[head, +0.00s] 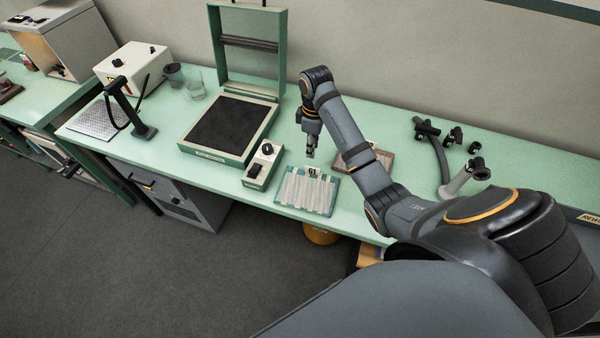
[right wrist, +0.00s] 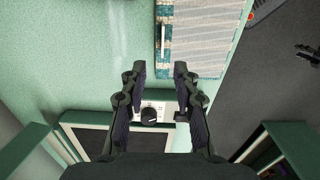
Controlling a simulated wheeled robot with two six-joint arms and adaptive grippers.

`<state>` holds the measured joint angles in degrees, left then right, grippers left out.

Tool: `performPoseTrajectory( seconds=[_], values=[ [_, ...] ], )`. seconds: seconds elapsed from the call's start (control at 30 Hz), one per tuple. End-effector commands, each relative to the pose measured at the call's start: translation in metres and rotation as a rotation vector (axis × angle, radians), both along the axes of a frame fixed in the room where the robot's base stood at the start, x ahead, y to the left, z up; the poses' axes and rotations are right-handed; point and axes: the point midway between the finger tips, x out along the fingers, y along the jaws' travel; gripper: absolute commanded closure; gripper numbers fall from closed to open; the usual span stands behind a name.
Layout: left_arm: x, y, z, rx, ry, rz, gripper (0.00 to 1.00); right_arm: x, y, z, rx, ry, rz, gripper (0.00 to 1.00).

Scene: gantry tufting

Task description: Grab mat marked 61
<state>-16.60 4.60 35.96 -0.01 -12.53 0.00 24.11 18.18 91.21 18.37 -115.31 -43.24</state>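The mat marked 61 (head: 306,194) lies flat on the green bench near its front edge, with pale strips and a teal border. Its upright tag reading 61 (head: 312,171) stands at its back edge. In the right wrist view the mat (right wrist: 205,40) is at the top right, with the tag (right wrist: 162,38) seen nearly edge-on. My right gripper (head: 310,154) points down above the bench, just behind the tag. In the right wrist view the gripper (right wrist: 159,72) has its fingers apart with nothing between them. My left gripper is not in view.
A control box with a black knob (head: 264,165) stands left of the mat, beside a hinged green frame press (head: 196,150). A brownish mat (head: 383,157) lies partly hidden behind my right arm. Black fittings (head: 428,130) lie farther right. Bare bench shows behind the gripper.

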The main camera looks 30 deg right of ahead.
Motion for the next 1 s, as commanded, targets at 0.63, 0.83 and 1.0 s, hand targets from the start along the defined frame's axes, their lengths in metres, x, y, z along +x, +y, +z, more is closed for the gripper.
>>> performPoseTrajectory(
  seconds=[0.63, 0.83, 1.0],
  values=[
    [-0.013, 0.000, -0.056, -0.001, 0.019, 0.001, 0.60, 0.000, 0.000, -0.055, 0.000, -0.001, -0.002, 0.70],
    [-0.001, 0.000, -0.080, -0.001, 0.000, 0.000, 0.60, 0.001, -0.001, -0.080, 0.000, 0.000, -0.002, 0.70],
    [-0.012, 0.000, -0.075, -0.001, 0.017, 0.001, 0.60, 0.002, -0.002, -0.101, 0.001, 0.003, -0.002, 0.70]
  ],
)
